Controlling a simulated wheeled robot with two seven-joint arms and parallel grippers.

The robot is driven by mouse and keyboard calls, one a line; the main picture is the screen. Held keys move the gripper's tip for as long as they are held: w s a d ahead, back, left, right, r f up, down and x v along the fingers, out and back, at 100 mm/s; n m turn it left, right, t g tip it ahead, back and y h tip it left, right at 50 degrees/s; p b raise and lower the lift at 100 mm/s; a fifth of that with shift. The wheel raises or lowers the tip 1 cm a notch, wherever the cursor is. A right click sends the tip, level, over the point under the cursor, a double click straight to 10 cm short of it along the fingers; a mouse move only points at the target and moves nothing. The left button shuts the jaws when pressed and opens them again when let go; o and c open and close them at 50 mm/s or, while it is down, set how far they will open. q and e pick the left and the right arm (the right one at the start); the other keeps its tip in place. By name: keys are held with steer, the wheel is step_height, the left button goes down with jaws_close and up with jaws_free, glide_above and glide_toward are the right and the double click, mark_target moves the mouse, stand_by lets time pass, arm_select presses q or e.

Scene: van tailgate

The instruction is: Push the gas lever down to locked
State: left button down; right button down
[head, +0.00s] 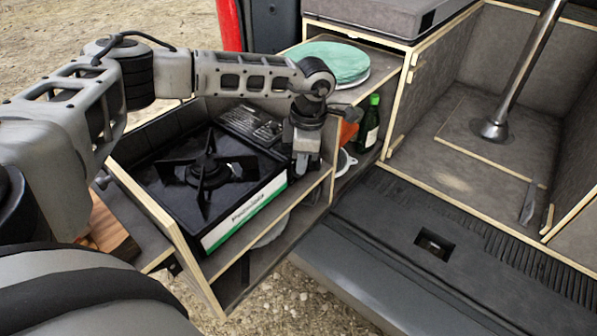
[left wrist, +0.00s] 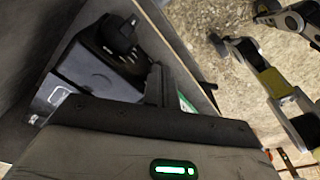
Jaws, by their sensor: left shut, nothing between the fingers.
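The black camping stove (head: 178,190) sits in the pull-out wooden drawer, with a burner and pan support on top and a white and green front label. It also shows in the left wrist view (left wrist: 85,80). My left gripper (head: 303,172) points down at the stove's right end, next to the drawer's right wall. It is shut and empty; its fingers also show in the left wrist view (left wrist: 156,86). I cannot make out the gas lever; the gripper covers part of the stove's right end. Whether the gripper touches the stove I cannot tell. My right gripper is not in view.
Right of the drawer, a green bottle (head: 369,122) stands in a compartment, with an orange item (head: 348,128) beside it. Teal plates (head: 330,62) lie on the shelf above. A metal post (head: 518,75) stands in the van. The drawer's wooden walls (head: 150,208) surround the stove.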

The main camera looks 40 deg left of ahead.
arm_select(q)
steer(key=shift+s+f+b, duration=0.1)
steer(key=shift+f+b, duration=0.3)
steer(key=shift+f, duration=0.5)
steer(key=shift+r, duration=0.15)
steer(key=shift+w+d+r, duration=0.3)
steer(key=shift+w+d, duration=0.2)
steer(key=shift+d, duration=0.15)
steer(key=shift+w+d+r, duration=0.25)
steer(key=shift+w+d, duration=0.2)
steer(key=shift+d, duration=0.15)
step_height(320, 180, up, 16)
steer(key=d+b, duration=0.1)
steer(key=shift+w+d, duration=0.15)
steer(key=shift+w, duration=0.3)
steer(key=shift+f, duration=0.1)
